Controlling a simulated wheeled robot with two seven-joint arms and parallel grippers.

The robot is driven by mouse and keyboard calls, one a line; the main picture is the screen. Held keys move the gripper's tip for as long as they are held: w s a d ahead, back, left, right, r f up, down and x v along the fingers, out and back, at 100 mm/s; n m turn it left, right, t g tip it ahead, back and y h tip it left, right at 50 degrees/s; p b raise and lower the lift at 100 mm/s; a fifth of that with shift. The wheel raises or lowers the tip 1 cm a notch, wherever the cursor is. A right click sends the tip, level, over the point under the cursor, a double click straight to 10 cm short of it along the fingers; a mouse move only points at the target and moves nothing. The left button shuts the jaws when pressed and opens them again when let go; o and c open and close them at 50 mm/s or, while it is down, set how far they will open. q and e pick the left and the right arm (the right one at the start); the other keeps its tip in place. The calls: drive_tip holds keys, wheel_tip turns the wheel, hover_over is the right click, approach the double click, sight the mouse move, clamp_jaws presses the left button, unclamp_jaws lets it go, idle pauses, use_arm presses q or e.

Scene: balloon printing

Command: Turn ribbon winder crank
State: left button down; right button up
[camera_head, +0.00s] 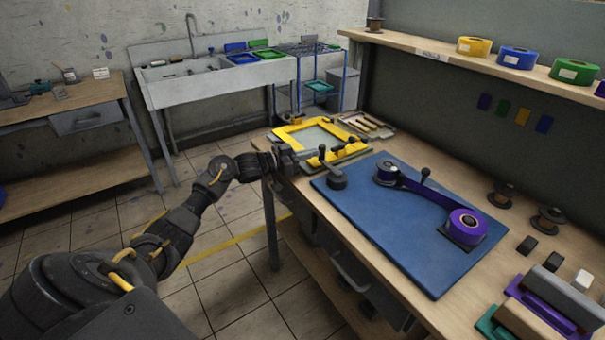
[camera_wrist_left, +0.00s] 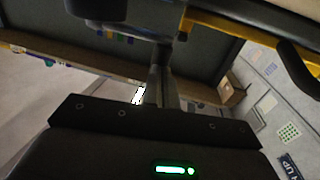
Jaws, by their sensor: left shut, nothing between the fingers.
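The ribbon winder stands on a blue board (camera_head: 400,240) on the workbench. Purple ribbon (camera_head: 428,190) runs from a small dark reel (camera_head: 387,172) to a purple spool (camera_head: 466,222). A dark upright crank handle (camera_head: 425,174) rises beside the ribbon. A dark block with a knobbed lever (camera_head: 335,179) stands at the board's left corner. My left gripper (camera_head: 298,162) is shut and empty, over the bench's left edge beside that lever and apart from the ribbon reel. Its fingers also show in the left wrist view (camera_wrist_left: 161,88). My right gripper is not in view.
A yellow screen frame (camera_head: 320,140) lies behind the board, with a tray of tools (camera_head: 367,125) beside it. Dark spools (camera_head: 548,220) and purple and green blocks (camera_head: 540,305) occupy the bench's right side. A shelf (camera_head: 480,62) with ribbon rolls overhangs the back.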

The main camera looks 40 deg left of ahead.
use_arm(q)
drive_tip(key=shift+w+f+m+g+h+b, duration=0.1)
drive_tip(key=shift+w+m+g+h+b, duration=0.45)
drive_tip(key=shift+h, duration=0.25)
drive_tip(key=shift+w+d+b, duration=0.1)
drive_tip(key=shift+w+b, duration=0.3)
drive_tip(key=shift+w, duration=0.2)
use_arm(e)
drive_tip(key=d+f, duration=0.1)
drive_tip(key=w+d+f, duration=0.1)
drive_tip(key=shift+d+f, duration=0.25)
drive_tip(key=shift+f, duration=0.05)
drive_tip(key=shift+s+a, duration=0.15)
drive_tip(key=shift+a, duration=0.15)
